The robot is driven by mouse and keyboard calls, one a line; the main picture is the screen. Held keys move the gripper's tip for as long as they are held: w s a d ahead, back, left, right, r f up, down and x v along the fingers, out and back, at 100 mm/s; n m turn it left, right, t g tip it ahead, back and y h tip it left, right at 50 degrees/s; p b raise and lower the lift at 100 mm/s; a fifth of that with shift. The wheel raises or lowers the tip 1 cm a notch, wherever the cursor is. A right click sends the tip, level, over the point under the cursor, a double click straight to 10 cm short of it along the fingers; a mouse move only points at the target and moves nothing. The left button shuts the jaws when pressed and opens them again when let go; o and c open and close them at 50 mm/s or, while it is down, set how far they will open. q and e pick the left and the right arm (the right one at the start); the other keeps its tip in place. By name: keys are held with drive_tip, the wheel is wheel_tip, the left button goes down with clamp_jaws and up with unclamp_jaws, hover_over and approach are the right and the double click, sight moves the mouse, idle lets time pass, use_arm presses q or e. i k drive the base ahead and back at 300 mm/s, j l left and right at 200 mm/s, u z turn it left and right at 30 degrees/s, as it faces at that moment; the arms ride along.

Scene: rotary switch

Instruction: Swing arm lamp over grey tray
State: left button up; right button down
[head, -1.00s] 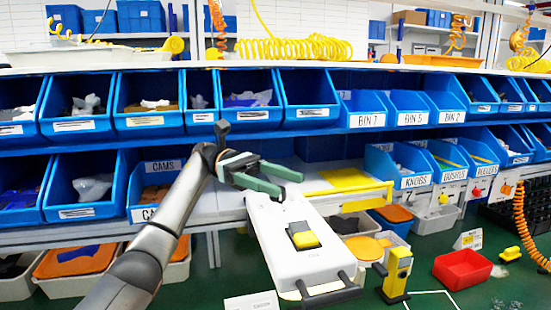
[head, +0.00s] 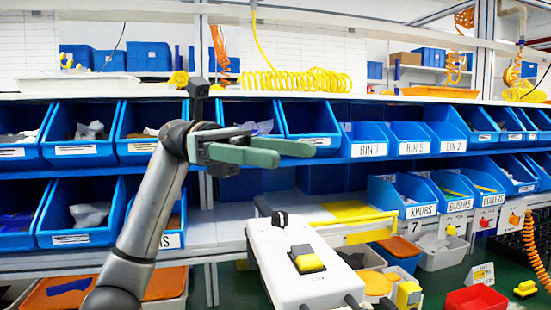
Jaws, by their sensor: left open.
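A white box (head: 292,268) stands at the lower middle in front of the shelves. My left gripper (head: 294,152) is open and empty, with green fingers pointing right. It appears above and apart from the knob, in front of the upper bins. My right gripper is not in view.
Rows of blue bins (head: 370,149) fill the shelves behind. A yellow-edged white shelf surface (head: 345,212) lies behind the box. A red bin (head: 476,299) stands on the green floor at the right. A yellow post-like device (head: 408,294) is right of the box.

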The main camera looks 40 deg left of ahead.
sight(335, 286)
drive_tip(key=k, duration=1)
